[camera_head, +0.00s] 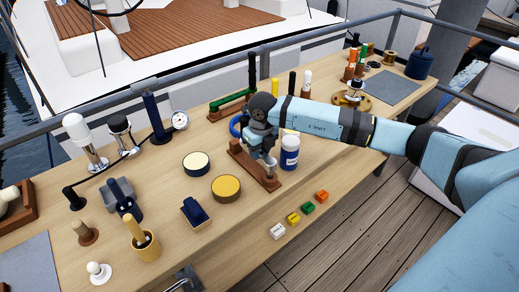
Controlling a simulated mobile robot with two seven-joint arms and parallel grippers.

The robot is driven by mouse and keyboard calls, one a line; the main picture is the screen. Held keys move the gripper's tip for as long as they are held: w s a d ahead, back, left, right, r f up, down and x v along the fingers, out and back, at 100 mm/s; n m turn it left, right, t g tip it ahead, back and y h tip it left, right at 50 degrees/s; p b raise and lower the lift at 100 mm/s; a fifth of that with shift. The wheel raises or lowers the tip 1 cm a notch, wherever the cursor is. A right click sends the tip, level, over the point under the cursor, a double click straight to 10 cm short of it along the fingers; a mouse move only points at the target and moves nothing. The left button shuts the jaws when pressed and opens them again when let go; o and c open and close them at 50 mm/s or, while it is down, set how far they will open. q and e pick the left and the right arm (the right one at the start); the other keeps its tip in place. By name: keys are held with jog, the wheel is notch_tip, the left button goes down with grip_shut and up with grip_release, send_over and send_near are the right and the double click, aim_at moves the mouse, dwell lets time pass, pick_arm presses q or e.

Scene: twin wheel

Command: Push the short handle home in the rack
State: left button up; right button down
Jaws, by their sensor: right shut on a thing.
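A brown wooden rack (240,158) stands on the workbench near its middle. My right gripper (264,154) reaches in from the right and is low over the rack, shut. The short handle is mostly hidden by the jaws, so I cannot tell its colour or how deep it sits. A grey metal-looking piece (269,166) shows just under the jaws at the rack. My left gripper is not in view.
A white and blue jar (290,152) stands close right of the rack. A yellow-topped round tin (226,188) and a pale-topped tin (196,163) are to its left. Small coloured blocks (293,218) lie in front. A green-topped rack (230,102) is behind.

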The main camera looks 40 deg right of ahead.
aim_at(262, 154)
jog(key=shift+f+b, duration=1.1)
jog(key=shift+f, duration=0.5)
jog(key=c, duration=0.7)
grip_release()
jog(key=shift+c, duration=0.2)
jog(key=shift+r, duration=0.35)
notch_tip(262, 154, up, 13)
jog(key=s, duration=0.1)
jog(key=shift+b, duration=0.3)
jog(key=shift+s, duration=0.15)
